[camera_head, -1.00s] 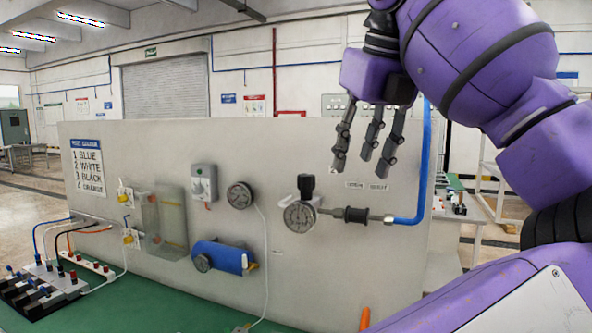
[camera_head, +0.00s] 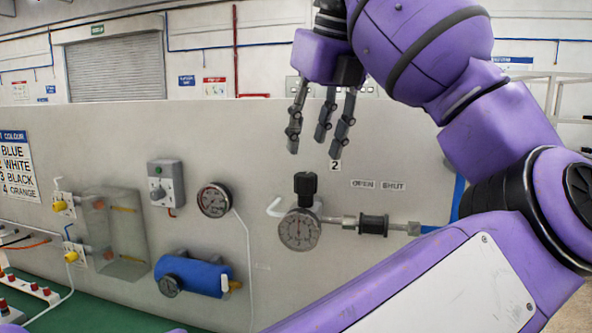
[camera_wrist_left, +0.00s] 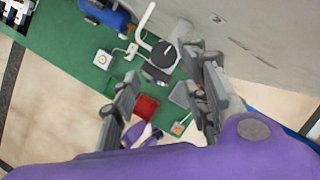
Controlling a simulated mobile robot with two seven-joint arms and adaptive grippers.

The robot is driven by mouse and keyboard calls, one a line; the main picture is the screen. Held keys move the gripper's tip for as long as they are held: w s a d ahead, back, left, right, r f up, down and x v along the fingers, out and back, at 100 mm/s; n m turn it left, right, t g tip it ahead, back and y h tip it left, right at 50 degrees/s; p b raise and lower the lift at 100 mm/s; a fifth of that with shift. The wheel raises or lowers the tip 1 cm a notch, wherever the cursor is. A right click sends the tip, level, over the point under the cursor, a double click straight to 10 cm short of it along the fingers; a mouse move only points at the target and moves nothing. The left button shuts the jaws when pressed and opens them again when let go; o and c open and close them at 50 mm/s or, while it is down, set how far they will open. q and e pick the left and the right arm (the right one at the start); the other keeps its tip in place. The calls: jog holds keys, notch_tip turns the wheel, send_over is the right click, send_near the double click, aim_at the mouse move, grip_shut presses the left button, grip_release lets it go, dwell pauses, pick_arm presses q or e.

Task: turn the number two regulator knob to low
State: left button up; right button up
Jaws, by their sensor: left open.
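The regulator has a black knob (camera_head: 305,184) on top of a round dial gauge (camera_head: 299,229), fixed on the grey panel. A small "2" label (camera_head: 335,165) sits just above and to the right of the knob. My left gripper (camera_head: 316,146) hangs fingers down above the knob, open and apart from it. In the left wrist view the black knob (camera_wrist_left: 164,54) lies below and between the spread fingers (camera_wrist_left: 167,80), with nothing held. I cannot read the knob's setting. My right gripper is not in view.
"OPEN" and "SHUT" labels (camera_head: 378,185) are right of the knob, above a pipe with a black fitting (camera_head: 373,224). To the left are another gauge (camera_head: 214,200), a grey switch box (camera_head: 165,183) and a blue cylinder (camera_head: 192,274). The panel (camera_head: 240,130) stands close behind the gripper.

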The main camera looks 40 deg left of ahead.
aim_at(305, 175)
pick_arm(q)
jog(key=x, duration=0.7)
jog(key=shift+f, duration=0.2)
jog(key=shift+w+f, duration=0.1)
jog(key=shift+w, duration=0.05)
jog(key=c, duration=1)
